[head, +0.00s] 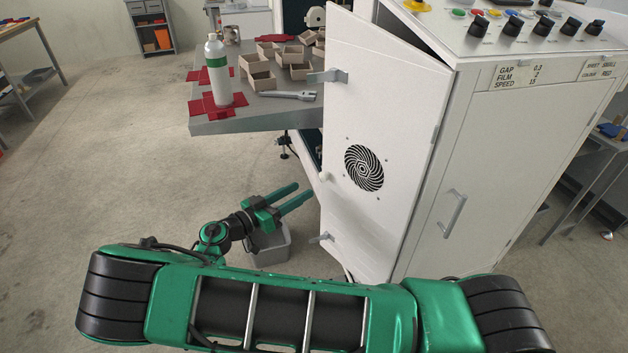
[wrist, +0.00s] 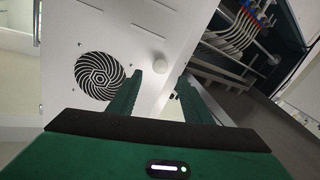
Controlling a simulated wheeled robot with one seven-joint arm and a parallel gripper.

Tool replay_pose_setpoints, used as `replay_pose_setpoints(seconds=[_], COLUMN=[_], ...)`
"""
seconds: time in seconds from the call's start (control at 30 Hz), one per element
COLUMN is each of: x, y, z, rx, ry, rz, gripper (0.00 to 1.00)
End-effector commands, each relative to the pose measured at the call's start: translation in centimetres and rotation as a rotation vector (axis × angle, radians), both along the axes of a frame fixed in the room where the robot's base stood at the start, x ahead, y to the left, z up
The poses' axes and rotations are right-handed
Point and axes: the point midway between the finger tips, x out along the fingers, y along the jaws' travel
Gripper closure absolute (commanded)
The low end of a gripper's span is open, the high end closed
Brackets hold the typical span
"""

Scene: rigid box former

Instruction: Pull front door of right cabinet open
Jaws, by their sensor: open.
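The right cabinet (head: 495,185) is white, with a control panel on top. Its door with a round spiral vent (head: 385,120) stands partly open, with a dark gap along its top edge. The door also shows in the wrist view (wrist: 130,30). A small white knob (head: 324,177) sits near the door's free edge. In the wrist view the knob (wrist: 159,60) appears just beyond and between my fingertips. My gripper (head: 304,189) is open and empty, close to the knob on its left side. I cannot tell whether a finger touches the door.
Latches (head: 328,76) stick out from the door's free edge. A grey table (head: 235,122) with a bottle (head: 217,68) and several boxes juts out left of the door. A grey bin (head: 272,248) stands below my gripper. Cables (wrist: 235,35) show beyond the door. Floor at left is clear.

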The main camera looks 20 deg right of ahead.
Motion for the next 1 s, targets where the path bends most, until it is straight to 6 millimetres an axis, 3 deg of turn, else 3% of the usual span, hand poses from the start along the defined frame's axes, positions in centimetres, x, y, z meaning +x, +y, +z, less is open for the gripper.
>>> replay_pose_setpoints(seconds=[0.3,0.5,0.9,1.0], x=[2.2,3.1,3.4,3.4], y=[-4.4,-6.2,-6.8,-6.8], z=[0.0,0.0,0.0,0.0], rx=[-0.001,0.001,0.001,0.001], ry=[0.000,0.000,0.000,0.000], rz=[0.008,0.010,0.011,0.011], gripper=[0.55,0.55,0.55,0.76])
